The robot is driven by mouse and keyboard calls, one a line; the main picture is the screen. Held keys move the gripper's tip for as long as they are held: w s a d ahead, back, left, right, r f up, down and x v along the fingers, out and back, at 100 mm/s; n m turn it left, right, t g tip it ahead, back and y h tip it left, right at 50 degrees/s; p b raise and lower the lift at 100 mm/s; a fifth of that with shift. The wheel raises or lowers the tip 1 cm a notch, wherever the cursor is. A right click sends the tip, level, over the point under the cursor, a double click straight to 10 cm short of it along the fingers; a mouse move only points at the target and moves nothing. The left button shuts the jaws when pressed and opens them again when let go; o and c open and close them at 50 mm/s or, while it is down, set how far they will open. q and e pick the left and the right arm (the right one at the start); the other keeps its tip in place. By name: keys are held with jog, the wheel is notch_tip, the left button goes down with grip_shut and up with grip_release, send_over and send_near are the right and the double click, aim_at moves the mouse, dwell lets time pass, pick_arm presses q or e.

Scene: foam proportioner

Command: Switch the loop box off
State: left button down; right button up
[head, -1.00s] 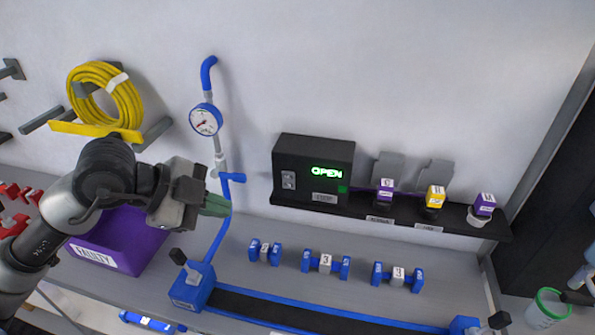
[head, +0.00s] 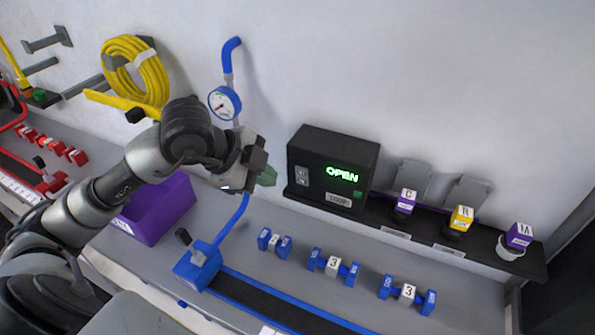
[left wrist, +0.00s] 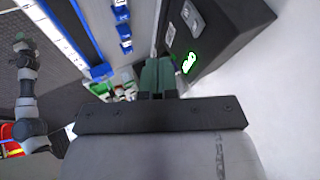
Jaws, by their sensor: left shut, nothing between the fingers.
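The loop box is a black box (head: 333,170) on the black wall shelf, with a lit green "OPEN" display (head: 342,174). A grey rocker switch (head: 301,176) sits on the left of its front face. My left gripper (head: 268,176) is shut and empty, just left of the box and apart from it. In the left wrist view the green fingertips (left wrist: 158,76) point toward the black box (left wrist: 222,38), with its switch (left wrist: 193,17) and the glowing display (left wrist: 189,63) to the right of them.
Purple and yellow labelled blocks (head: 461,219) stand along the shelf to the right. Blue fittings (head: 334,267) lie on the grey bench below. A pressure gauge (head: 224,103) on a blue pipe stands behind my left arm. A purple bin (head: 160,209) is at left.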

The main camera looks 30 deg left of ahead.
aim_at(306, 171)
pick_arm(q)
jog(key=w+f+p, duration=0.1)
jog(key=w, duration=0.1)
jog(key=w+d+f+p, duration=0.1)
jog(key=w+f, duration=0.1)
jog(key=w, duration=0.1)
jog(key=w+d+f+p, duration=0.1)
jog(key=w, duration=0.2)
jog(key=shift+w+f+p, duration=0.1)
jog(key=shift+f+p, duration=0.2)
jog(key=shift+f, duration=0.1)
pick_arm(e)
jog(key=r, duration=0.4)
jog(key=shift+w+r, duration=0.1)
jog(key=shift+w, duration=0.25)
pick_arm(q)
jog(key=shift+r, duration=0.1)
pick_arm(e)
jog(key=shift+d, duration=0.1)
pick_arm(q)
jog(key=shift+r, duration=0.1)
jog(key=shift+d+r+p, duration=0.1)
jog(key=shift+r+p, duration=0.6)
pick_arm(e)
jog(key=shift+w+d+r, duration=0.1)
jog(key=shift+d+r, duration=0.05)
jog(key=shift+r, duration=0.5)
